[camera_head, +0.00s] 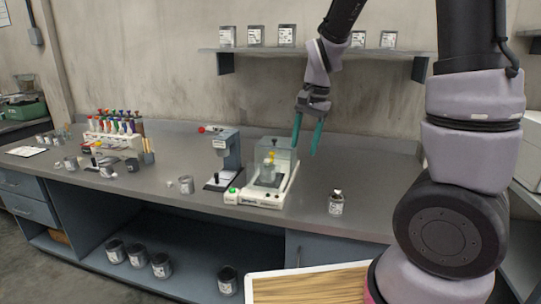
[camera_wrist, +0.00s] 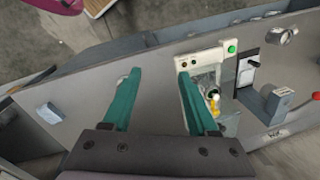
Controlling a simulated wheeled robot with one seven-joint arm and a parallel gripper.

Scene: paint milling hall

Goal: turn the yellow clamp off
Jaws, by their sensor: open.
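The yellow clamp (camera_head: 271,156) is a small yellow piece on top of a jar inside a white bench machine with a clear cover. It also shows in the wrist view (camera_wrist: 215,98), just right of my right finger, with a whitish part beside it. The machine's white base (camera_head: 244,197) carries a green button (camera_head: 233,190), also seen in the wrist view (camera_wrist: 232,49). My gripper (camera_head: 308,150) has teal fingers, spread and empty. It hangs above the bench, to the right of the machine. In the wrist view my gripper (camera_wrist: 156,75) shows nothing between its fingers but bench.
A grey press-like device (camera_head: 228,150) stands left of the machine. A small labelled bottle (camera_head: 336,202) stands to its right. A wall shelf (camera_head: 300,52) with several cans is above. The bench (camera_head: 375,165) at right is clear. Markers and cans fill the left end.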

